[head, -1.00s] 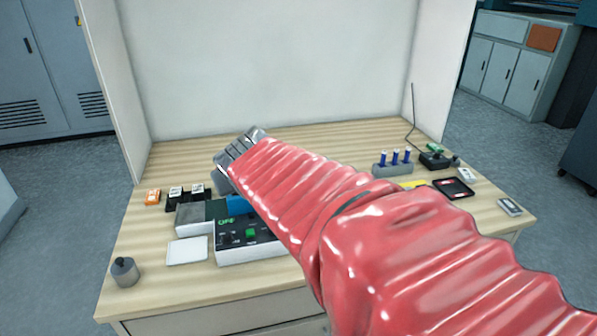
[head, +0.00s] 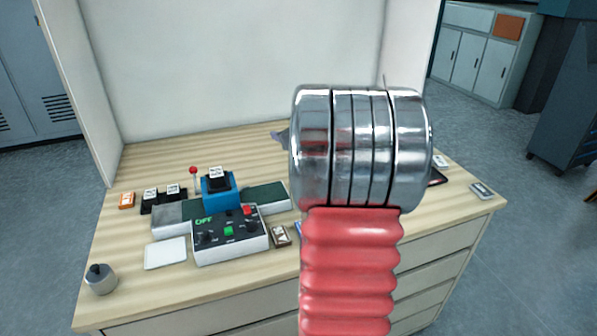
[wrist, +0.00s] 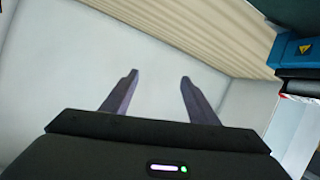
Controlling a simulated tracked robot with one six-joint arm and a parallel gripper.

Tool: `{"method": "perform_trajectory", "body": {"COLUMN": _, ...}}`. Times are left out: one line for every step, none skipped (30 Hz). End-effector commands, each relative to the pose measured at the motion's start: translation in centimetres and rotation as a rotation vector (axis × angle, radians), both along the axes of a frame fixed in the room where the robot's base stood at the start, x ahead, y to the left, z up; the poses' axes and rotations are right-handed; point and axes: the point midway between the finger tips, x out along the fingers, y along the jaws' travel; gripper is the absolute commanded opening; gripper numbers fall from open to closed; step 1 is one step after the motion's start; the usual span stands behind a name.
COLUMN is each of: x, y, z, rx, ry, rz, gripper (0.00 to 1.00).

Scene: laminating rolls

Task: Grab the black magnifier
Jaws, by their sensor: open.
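I cannot pick out a black magnifier for certain in either view. My arm hides the right-middle of the table in the head view, where it may lie. My gripper (wrist: 158,77) shows in the wrist view with its two dark fingers apart and nothing between them. It faces a pale wall panel, with the wooden tabletop (wrist: 205,40) across the top right. In the head view a silver wrist joint hides most of the gripper.
A control box (head: 230,238) and a blue device (head: 221,195) with a black top stand left of my arm. A white pad (head: 166,253) and a grey weight-like cylinder (head: 101,281) lie at the front left. A small grey device (head: 481,191) lies at the right edge.

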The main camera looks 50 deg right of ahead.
Motion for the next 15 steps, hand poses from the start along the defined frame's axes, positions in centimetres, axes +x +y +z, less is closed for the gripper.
{"method": "perform_trajectory", "body": {"x": -0.6, "y": -1.4, "z": -1.3, "rx": 0.016, "ry": 0.004, "rz": 0.011, "gripper": 0.54}}
{"method": "perform_trajectory", "body": {"x": -0.9, "y": -2.1, "z": -1.8, "rx": 0.025, "ry": 0.004, "rz": 0.022, "gripper": 0.54}}
{"method": "perform_trajectory", "body": {"x": -1.4, "y": -2.9, "z": -2.7, "rx": 0.04, "ry": 0.004, "rz": 0.036, "gripper": 0.54}}
{"method": "perform_trajectory", "body": {"x": -1.7, "y": -3.5, "z": -3.4, "rx": 0.051, "ry": 0.007, "rz": 0.047, "gripper": 0.54}}
{"method": "perform_trajectory", "body": {"x": -2.2, "y": -4.1, "z": -4.1, "rx": 0.063, "ry": 0.008, "rz": 0.058, "gripper": 0.54}}
{"method": "perform_trajectory", "body": {"x": -2.8, "y": -4.8, "z": -5.1, "rx": 0.081, "ry": 0.011, "rz": 0.073, "gripper": 0.54}}
{"method": "perform_trajectory", "body": {"x": -3.2, "y": -5.3, "z": -5.8, "rx": 0.096, "ry": 0.014, "rz": 0.085, "gripper": 0.54}}
{"method": "perform_trajectory", "body": {"x": -3.8, "y": -5.8, "z": -6.5, "rx": 0.11, "ry": 0.015, "rz": 0.096, "gripper": 0.54}}
{"method": "perform_trajectory", "body": {"x": -4.5, "y": -6.3, "z": -7.6, "rx": 0.133, "ry": 0.019, "rz": 0.111, "gripper": 0.54}}
{"method": "perform_trajectory", "body": {"x": -5.1, "y": -6.8, "z": -8.3, "rx": 0.149, "ry": 0.021, "rz": 0.121, "gripper": 0.54}}
{"method": "perform_trajectory", "body": {"x": -5.6, "y": -7.1, "z": -9.1, "rx": 0.165, "ry": 0.024, "rz": 0.131, "gripper": 0.54}}
{"method": "perform_trajectory", "body": {"x": -6.4, "y": -7.5, "z": -10.0, "rx": 0.187, "ry": 0.028, "rz": 0.145, "gripper": 0.54}}
{"method": "perform_trajectory", "body": {"x": -6.9, "y": -7.8, "z": -10.6, "rx": 0.201, "ry": 0.03, "rz": 0.152, "gripper": 0.54}}
{"method": "perform_trajectory", "body": {"x": -7.4, "y": -8.0, "z": -11.2, "rx": 0.215, "ry": 0.032, "rz": 0.162, "gripper": 0.54}}
{"method": "perform_trajectory", "body": {"x": -8.0, "y": -8.2, "z": -11.8, "rx": 0.232, "ry": 0.036, "rz": 0.171, "gripper": 0.54}}
